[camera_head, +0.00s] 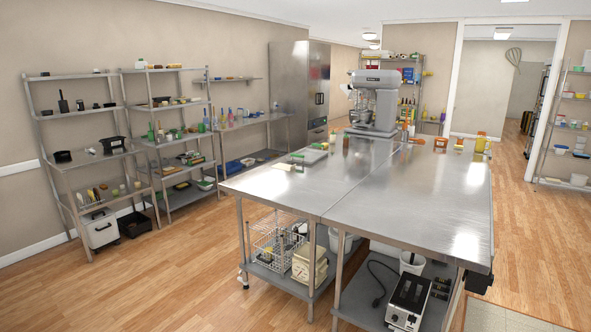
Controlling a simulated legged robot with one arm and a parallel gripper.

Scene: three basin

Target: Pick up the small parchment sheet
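A small pale, flat piece (282,166) lies on the left part of the steel worktable (375,205), beside a grey tray or board. It may be the small parchment sheet, but it is too small to tell for certain. A stack of cream, flat-looking items (309,265) sits on the table's lower shelf. My gripper is not in view.
A large grey mixer (374,102) stands at the table's far end. A toaster (408,303) and a wire basket (277,240) are on the lower shelf. Loaded metal shelves (170,135) line the left wall. Wood floor is clear at the left front and right.

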